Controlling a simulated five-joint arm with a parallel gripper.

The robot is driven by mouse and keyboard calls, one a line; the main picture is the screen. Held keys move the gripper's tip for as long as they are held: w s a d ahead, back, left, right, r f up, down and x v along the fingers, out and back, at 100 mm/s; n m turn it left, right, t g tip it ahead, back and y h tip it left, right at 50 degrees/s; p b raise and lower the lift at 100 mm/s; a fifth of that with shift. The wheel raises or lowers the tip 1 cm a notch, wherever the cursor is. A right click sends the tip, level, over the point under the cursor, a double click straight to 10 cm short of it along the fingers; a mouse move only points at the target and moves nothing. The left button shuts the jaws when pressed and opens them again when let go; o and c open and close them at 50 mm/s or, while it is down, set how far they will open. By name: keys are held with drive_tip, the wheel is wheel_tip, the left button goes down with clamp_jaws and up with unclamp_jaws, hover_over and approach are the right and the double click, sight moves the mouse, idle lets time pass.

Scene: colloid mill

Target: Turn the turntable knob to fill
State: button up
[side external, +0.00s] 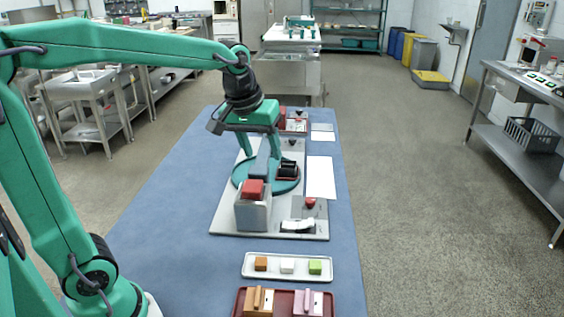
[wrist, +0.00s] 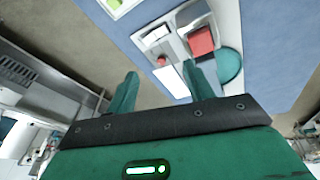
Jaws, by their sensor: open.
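The turntable (side external: 264,186) is a round teal disc on the grey base plate (side external: 225,217). A dark block stands on its right part, and a grey block on its middle, partly behind my gripper. I cannot tell which part is its knob. My gripper (side external: 258,152) points down over the turntable, fingers apart and nothing between them. I cannot tell whether the fingers touch anything. In the wrist view my gripper's fingers (wrist: 160,75) are spread, and part of the turntable (wrist: 231,65) shows beyond the right finger.
A grey box with a red top (side external: 253,188) stands just in front of the turntable, beside a small red knob (side external: 310,203). A white tray (side external: 248,272) with small coloured blocks and a dark red tray (side external: 238,303) lie nearer. The blue mat's (side external: 180,220) left side is clear.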

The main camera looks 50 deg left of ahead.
drive_tip(key=w+a+f+n+g, duration=0.2)
drive_tip(key=w+f+n, duration=0.3)
drive_tip(key=w, duration=0.6)
drive_tip(key=n+g, duration=0.1)
drive_tip(key=n, duration=0.2)
approach(310, 200)
drive_tip(key=shift+a, duration=0.1)
drive_tip(key=shift+w+f, duration=0.25)
drive_tip(key=shift+f, duration=0.15)
drive_tip(key=shift+f, duration=0.1)
drive_tip(key=shift+f, duration=3.8)
drive_tip(key=c, duration=1)
drive_tip(key=shift+o, duration=0.2)
